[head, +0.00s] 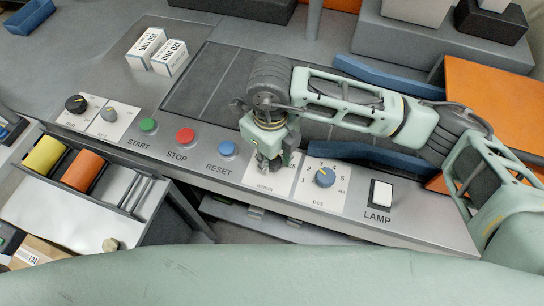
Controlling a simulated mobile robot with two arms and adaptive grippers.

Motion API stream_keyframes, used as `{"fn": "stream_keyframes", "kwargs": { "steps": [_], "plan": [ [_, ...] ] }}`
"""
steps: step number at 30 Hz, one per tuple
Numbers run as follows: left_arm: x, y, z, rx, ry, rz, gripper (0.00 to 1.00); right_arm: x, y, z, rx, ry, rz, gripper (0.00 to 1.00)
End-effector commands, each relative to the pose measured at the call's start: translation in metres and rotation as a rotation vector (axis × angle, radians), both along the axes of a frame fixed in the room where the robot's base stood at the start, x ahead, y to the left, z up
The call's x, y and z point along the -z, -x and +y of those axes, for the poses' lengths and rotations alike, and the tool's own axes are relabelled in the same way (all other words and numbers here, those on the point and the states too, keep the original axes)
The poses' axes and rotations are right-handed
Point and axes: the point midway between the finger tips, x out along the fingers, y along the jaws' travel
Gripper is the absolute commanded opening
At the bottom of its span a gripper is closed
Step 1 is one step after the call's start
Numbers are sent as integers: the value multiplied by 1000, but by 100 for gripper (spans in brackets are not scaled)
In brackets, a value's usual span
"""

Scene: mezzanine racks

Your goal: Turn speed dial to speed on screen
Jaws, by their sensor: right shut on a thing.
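My right gripper (270,162) comes in from the right and points down at a white dial plate (256,177) on the grey control panel. It is shut on the dial there, which the gripper hides almost wholly. The plate's small label is too blurred to read, and the dial's pointer cannot be seen. To its right is a blue-grey dial (324,177) with a yellow pointer mark on a plate marked 1 to 5, ALL and "pcs". I make out no lit screen with a speed on it. My left gripper is not in view.
Left along the panel are blue RESET (227,148), red STOP (185,135) and green START (148,125) buttons, a key switch (109,114) and a black dial (76,103). A white LAMP switch (381,193) is at right. Two white boxes (172,57) stand behind. A conveyor lies beyond.

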Motion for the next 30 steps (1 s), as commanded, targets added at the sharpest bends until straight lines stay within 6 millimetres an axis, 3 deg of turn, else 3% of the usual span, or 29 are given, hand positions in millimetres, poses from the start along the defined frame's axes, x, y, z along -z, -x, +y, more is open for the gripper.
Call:
{"fn": "stream_keyframes", "kwargs": {
  "steps": [1, 9, 10, 14, 30],
  "plan": [
    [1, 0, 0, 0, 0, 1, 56, 3, 7, 4, -9, -6, 17, 2],
    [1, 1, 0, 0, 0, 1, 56, 3, 7, 4, -10, -8, 17, 2],
    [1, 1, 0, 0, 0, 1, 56, 3, 7, 4, -10, -8, 17, 29],
    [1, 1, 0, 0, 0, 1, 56, 3, 7, 4, -10, -7, 16, 41],
    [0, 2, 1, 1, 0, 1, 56, 0, 2, 1, -3, -4, 7, 41]
  ]
}}
